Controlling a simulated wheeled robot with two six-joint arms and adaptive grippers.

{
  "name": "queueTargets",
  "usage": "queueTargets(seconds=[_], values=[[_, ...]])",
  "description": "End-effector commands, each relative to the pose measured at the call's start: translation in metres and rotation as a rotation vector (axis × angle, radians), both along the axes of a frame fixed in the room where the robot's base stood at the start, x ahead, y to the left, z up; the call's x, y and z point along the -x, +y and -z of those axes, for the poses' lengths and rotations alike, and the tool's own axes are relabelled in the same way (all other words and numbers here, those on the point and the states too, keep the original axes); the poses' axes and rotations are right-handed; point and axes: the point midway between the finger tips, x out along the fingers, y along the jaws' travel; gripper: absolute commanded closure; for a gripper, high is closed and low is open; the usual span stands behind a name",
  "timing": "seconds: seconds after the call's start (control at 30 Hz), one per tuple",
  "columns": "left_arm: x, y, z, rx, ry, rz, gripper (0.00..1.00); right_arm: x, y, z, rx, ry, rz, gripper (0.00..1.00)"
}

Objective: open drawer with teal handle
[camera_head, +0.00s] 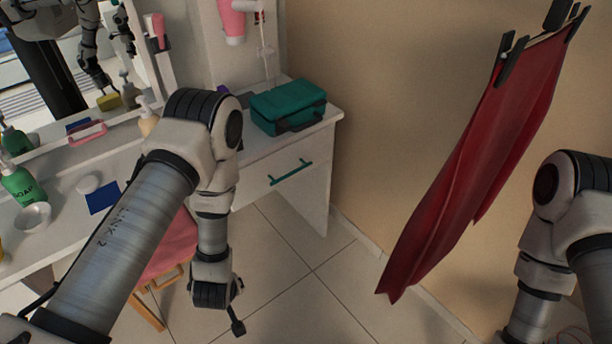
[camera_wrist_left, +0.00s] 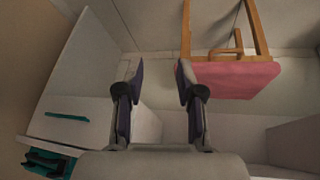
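The white drawer (camera_head: 256,174) has a teal bar handle (camera_head: 290,172) on its front, at the right end of the white vanity. The drawer looks closed. The handle also shows at the left of the left wrist view (camera_wrist_left: 68,116). My left gripper (camera_head: 238,326) hangs down in front of the vanity, left of and below the handle in the head view, apart from it. In the left wrist view its two fingers (camera_wrist_left: 158,85) are spread with nothing between them. My right arm comes in at the right edge, but its gripper is out of view.
A teal case (camera_head: 288,104) sits on the vanity top above the drawer. A pink-seated stool (camera_head: 172,250) stands below the vanity, partly behind my left arm. A red cloth (camera_head: 470,160) hangs at the right. Tiled floor (camera_head: 300,300) in front of the drawer is clear.

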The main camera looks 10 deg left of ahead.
Motion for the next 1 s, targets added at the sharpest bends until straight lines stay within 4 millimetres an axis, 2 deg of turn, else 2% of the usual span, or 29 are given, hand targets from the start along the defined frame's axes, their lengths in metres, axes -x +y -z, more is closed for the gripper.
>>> queueTargets(seconds=[0.03, 0.27, 0.37, 0.5, 0.6, 0.7, 0.8, 0.9, 1.0], values=[[-0.025, 0.003, 0.016, -0.001, -0.079, -0.061, 0.63, 0.0, 0.0, 0.021, 0.0, 0.0, 0.0, 0.6], [-0.137, 0.011, 0.028, 0.05, -0.479, -0.34, 0.63, 0.0, 0.0, 0.082, 0.0, 0.0, 0.0, 0.6], [-0.188, 0.008, 0.031, 0.103, -0.679, -0.446, 0.63, 0.0, 0.0, 0.12, 0.0, 0.0, 0.0, 0.6], [-0.26, -0.006, 0.03, 0.226, -1.0, -0.579, 0.63, 0.0, 0.0, 0.195, 0.0, 0.0, 0.0, 0.6], [-0.298, -0.023, 0.023, 0.33, -1.203, -0.641, 0.63, 0.0, 0.0, 0.248, 0.0, 0.001, 0.0, 0.6], [-0.323, -0.043, 0.019, 0.426, -1.36, -0.669, 0.63, 0.0, 0.0, 0.3, 0.0, 0.0, 0.0, 0.6], [-0.338, -0.061, 0.017, 0.499, -1.465, -0.674, 0.63, 0.0, 0.0, 0.342, 0.0, 0.001, 0.0, 0.6], [-0.344, -0.074, 0.013, 0.54, -1.522, -0.666, 0.63, 0.0, 0.0, 0.366, 0.0, 0.0, 0.0, 0.6], [-0.347, -0.081, 0.006, 0.558, -1.546, -0.659, 0.63, 0.0, 0.0, 0.372, 0.0, 0.0, 0.0, 0.6]])
